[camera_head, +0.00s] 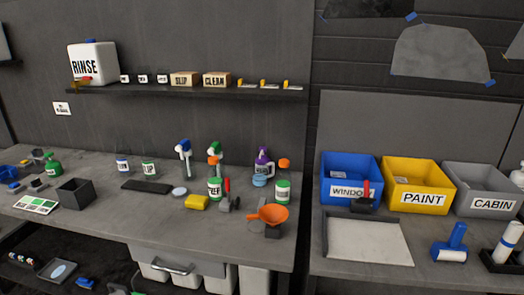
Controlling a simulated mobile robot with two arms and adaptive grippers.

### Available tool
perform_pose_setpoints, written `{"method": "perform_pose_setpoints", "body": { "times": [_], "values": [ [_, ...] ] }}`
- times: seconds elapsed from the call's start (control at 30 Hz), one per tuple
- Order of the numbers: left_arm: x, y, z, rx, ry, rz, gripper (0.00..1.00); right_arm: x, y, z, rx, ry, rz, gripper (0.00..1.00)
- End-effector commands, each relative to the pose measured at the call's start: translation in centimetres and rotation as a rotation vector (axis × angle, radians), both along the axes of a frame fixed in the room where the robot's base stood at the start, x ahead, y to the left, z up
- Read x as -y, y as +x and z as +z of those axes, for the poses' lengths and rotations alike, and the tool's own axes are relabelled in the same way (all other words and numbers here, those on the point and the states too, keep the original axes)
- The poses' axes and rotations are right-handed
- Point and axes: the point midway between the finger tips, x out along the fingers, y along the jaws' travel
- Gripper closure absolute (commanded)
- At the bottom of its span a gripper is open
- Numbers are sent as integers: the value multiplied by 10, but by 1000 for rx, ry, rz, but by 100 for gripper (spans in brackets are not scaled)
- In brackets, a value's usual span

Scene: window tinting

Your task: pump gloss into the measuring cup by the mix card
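Neither of my grippers is in view. A white card with green patches (35,204) lies at the front left of the bench and may be the mix card; its print is too small to read. A dark open box (75,193) stands just right of it. Two small labelled containers (123,165) and (148,169) stand upright further right; I cannot tell whether either is the measuring cup. Several bottles stand mid-bench, including one with a blue top (183,148) and one with a purple top (262,156). I cannot tell which holds gloss.
A green bottle (52,166) stands at far left. Blue (345,203), yellow and grey bins line the right-hand bench. The bench's front middle is clear.

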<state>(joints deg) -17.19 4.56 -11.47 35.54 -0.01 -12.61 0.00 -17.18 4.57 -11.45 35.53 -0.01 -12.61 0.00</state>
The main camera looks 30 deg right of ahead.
Motion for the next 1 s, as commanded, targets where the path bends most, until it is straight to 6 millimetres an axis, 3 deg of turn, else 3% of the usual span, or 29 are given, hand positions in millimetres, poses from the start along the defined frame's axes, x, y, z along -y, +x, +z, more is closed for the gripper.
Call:
{"method": "perform_pose_setpoints", "body": {
  "times": [0.47, 0.6, 1.0],
  "values": [
    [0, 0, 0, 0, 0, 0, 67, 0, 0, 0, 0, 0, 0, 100],
    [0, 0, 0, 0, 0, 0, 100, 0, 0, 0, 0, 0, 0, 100],
    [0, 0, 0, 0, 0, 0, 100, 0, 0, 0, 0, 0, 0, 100]
  ]
}}
